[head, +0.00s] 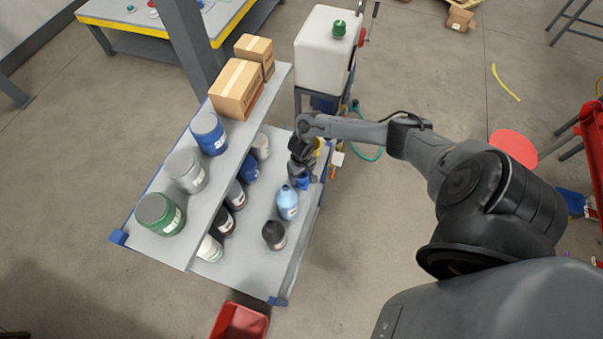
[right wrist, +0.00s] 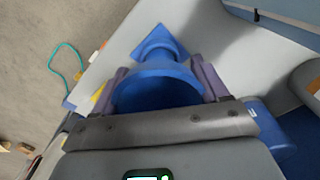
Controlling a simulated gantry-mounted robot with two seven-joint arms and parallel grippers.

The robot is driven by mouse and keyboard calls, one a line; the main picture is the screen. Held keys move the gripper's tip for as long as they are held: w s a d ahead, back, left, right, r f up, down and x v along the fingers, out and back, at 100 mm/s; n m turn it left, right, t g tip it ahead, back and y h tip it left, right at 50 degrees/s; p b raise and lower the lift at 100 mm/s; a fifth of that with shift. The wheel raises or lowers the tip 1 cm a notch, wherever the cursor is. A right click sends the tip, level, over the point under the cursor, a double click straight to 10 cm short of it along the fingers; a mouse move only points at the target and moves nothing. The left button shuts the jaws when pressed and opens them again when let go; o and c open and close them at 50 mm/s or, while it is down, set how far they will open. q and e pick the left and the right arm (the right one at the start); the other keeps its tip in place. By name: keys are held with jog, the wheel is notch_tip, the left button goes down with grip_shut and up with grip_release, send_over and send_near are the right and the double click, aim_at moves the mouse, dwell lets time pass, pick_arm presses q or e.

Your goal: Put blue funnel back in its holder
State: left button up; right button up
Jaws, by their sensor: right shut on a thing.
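The blue funnel (right wrist: 158,88) is between the two fingers of my right gripper (right wrist: 160,82), its wide round mouth toward the wrist camera. My right gripper is shut on it. Beyond the funnel, a blue angular piece (right wrist: 172,47) shows against the grey shelf; I cannot tell whether it is the holder or whether the funnel touches it. In the head view my right gripper (head: 301,172) is at the right side of the shelf unit, with a bit of blue (head: 303,183) under it. My left gripper is not in view.
The lower grey shelf (head: 250,262) bears a light blue bottle (head: 287,203), a dark-topped jar (head: 274,235) and several other containers. The upper shelf (head: 222,190) has tubs and two cardboard boxes (head: 238,88). A white tank (head: 325,48) stands behind.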

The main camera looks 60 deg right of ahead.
jog(key=o, duration=1.2)
jog(key=shift+r, duration=0.6)
notch_tip(320, 180, up, 10)
jog(key=shift+f+p, duration=0.2)
jog(key=shift+p, duration=0.95)
